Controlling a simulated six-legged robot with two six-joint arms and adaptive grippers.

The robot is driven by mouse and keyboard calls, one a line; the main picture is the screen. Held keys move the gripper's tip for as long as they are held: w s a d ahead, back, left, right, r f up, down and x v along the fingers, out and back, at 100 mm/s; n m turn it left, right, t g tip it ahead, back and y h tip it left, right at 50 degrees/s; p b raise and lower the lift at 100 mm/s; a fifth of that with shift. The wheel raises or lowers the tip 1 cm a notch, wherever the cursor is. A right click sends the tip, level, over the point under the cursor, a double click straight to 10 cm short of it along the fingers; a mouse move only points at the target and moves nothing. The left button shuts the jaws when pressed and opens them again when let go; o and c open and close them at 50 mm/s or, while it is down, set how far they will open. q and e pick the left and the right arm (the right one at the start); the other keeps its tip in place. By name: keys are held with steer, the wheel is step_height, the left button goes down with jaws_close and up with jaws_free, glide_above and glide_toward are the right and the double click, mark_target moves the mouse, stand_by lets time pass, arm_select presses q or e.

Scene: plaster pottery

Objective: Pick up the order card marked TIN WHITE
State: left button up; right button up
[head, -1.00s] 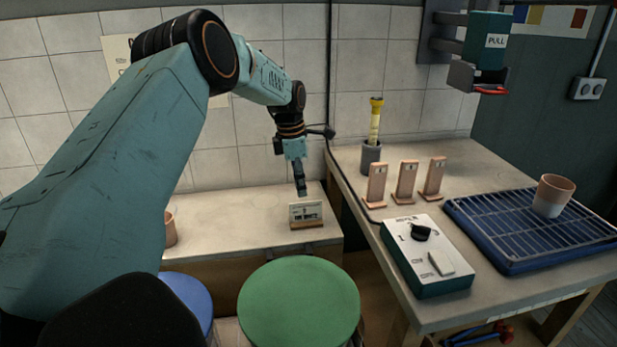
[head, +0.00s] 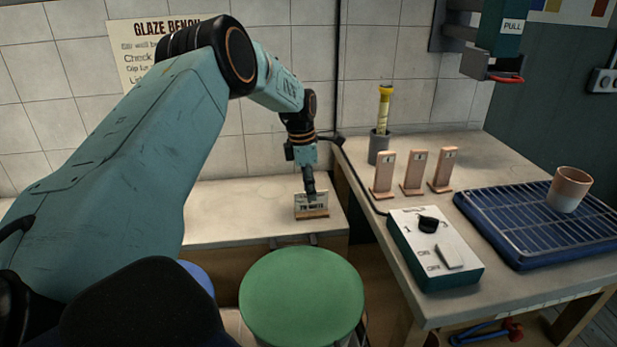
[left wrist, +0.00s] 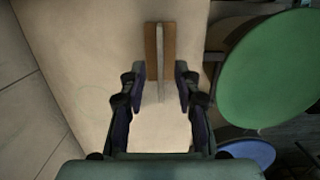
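The order card (head: 311,204), which reads TIN WHITE, stands upright in a wooden holder (head: 313,215) on the back bench. My left gripper (head: 310,192) is right above the card and overlaps its upper part in the head view. In the left wrist view the card (left wrist: 160,62) shows edge-on in its wooden holder (left wrist: 151,52). The left gripper's fingers (left wrist: 160,82) are spread apart, one on each side of the card's line, with nothing seen between them gripped. My right gripper is in neither view.
A green round lid (head: 302,297) stands in front of the bench, with a blue one (head: 198,278) beside it. On the right table are a control box (head: 435,250), several small stands (head: 413,172), a blue rack (head: 540,225) and a cup (head: 568,189).

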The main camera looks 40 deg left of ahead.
mark_target(311, 203)
arm_select(q)
steer(key=shift+f, duration=0.6)
steer(key=shift+w+d+f, duration=0.25)
steer(key=shift+f, duration=0.2)
steer(key=shift+s+a, duration=0.1)
steer(key=shift+c, duration=0.2)
jaws_close()
